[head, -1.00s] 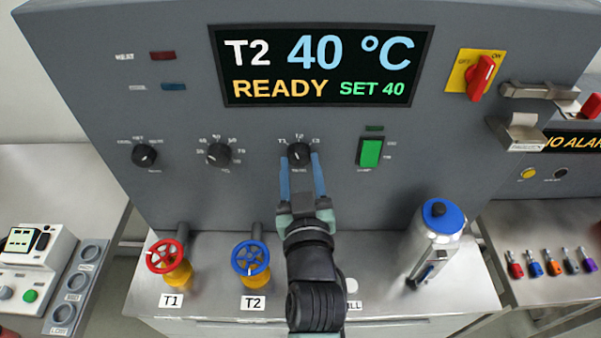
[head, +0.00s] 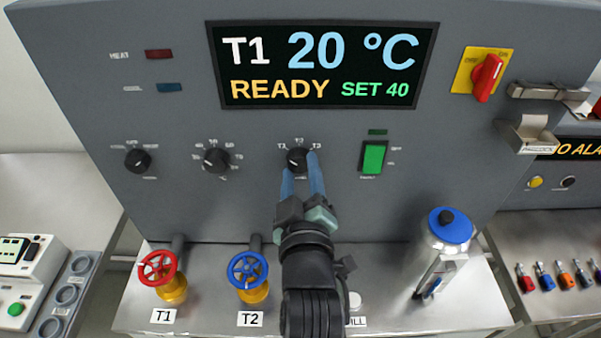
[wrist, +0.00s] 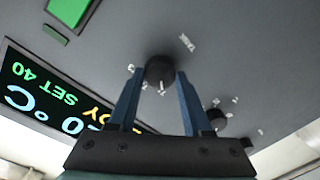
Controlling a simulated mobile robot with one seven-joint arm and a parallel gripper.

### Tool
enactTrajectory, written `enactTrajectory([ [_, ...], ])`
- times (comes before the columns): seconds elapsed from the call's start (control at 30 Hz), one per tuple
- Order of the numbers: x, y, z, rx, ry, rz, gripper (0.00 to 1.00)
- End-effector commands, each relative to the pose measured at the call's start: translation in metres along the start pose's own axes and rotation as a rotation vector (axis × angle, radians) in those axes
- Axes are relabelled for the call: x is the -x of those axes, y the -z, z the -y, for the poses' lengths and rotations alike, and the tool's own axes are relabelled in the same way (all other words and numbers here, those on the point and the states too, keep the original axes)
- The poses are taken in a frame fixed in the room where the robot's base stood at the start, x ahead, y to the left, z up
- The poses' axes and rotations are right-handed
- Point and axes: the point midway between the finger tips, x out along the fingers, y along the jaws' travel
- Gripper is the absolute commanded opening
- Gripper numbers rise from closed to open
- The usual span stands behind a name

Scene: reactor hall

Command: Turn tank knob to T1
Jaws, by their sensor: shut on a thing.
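The tank knob (head: 297,160) is a black round dial on the grey panel, with T1, T2 and T3 marks around its top. Its white pointer line is turned toward the left, on the T1 side. My gripper (head: 302,172) is shut on this knob, with one blue finger on each side. In the wrist view the knob (wrist: 160,71) sits between the two fingertips. The display (head: 322,65) reads T1, 20 °C, READY, SET 40.
Two more black dials, one at far left (head: 138,160) and one nearer (head: 216,160), share the row. A green switch (head: 373,157) is to the right. Red (head: 158,268) and blue (head: 248,270) valve wheels and a blue-lidded flask (head: 444,250) stand on the bench below.

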Motion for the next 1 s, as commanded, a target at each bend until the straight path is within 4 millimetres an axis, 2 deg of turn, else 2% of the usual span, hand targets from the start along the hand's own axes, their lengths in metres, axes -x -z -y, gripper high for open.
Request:
enactTrajectory([
  [0.37, 0.0, 0.0, 0.0, 0.009, 0.0, 0.001, 0.0],
  [0.4, 0.0, 0.0, 0.0, 0.009, 0.0, 0.001, 0.53],
  [0.53, 0.0, 0.0, 0.0, 0.008, 0.0, 0.001, 0.76],
  [0.57, 0.0, 0.0, 0.0, 0.007, 0.0, 0.0, 0.79],
  [0.87, 0.001, 0.0, 0.0, 0.006, 0.0, 0.0, 0.79],
  [1.0, 0.011, -0.002, 0.001, 0.006, 0.0, 0.001, 0.79],
])
